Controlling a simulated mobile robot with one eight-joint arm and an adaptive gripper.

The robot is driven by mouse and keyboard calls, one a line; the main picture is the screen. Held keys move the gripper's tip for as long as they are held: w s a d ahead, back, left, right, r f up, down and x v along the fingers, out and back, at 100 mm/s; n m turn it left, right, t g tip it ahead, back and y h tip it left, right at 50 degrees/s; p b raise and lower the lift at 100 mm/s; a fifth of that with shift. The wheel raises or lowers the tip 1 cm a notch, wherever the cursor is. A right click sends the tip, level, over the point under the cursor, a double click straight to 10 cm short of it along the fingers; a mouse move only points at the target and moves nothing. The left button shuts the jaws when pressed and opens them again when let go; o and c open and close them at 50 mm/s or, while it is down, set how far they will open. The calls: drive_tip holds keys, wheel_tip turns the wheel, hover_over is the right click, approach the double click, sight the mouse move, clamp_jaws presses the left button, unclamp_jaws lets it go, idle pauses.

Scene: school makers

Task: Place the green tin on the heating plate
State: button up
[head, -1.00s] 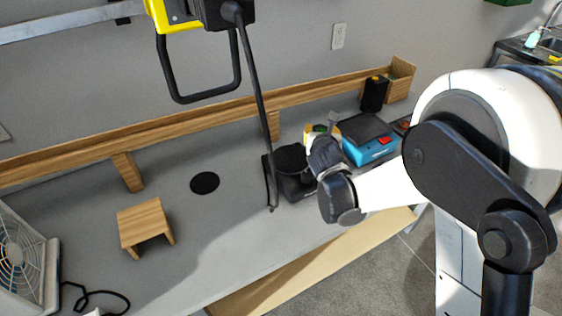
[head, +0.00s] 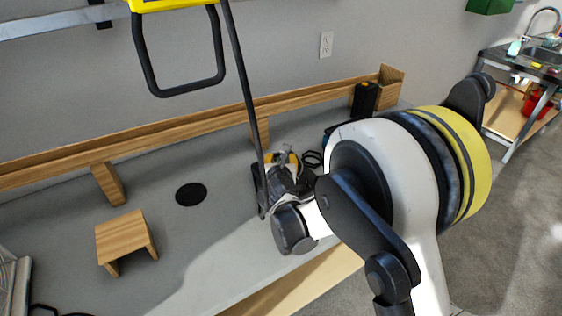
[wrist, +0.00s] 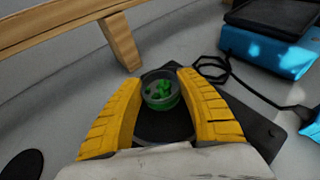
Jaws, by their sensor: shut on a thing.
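The green tin (wrist: 160,90) is a small round open tin with green contents, upright between the two yellow fingers of my gripper (wrist: 160,82). My gripper is shut on it. In the wrist view the black heating plate (wrist: 252,138) lies below, its round dark top showing between the fingers and under the tin. I cannot tell whether the tin touches the plate. In the head view my gripper (head: 283,157) is at the heating plate and hides most of it. The tin cannot be made out there.
A blue device with a dark top (wrist: 268,45) and a black cable stand right of the plate. A wooden rail (head: 150,135) runs along the back. A flat black disc (head: 191,194) and a small wooden stand (head: 126,240) are at left, with clear desk between.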

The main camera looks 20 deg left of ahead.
drive_tip(key=shift+f, duration=0.15)
drive_tip(key=o, duration=1.1)
drive_tip(key=shift+c, duration=0.2)
drive_tip(key=shift+s+r, duration=0.3)
drive_tip(key=shift+r, duration=0.05)
drive_tip(key=p+v, duration=0.3)
drive_tip(key=v, duration=0.8)
drive_tip(key=shift+s+p, duration=0.2)
drive_tip(key=shift+p, duration=0.2)
drive_tip(key=shift+d, duration=0.15)
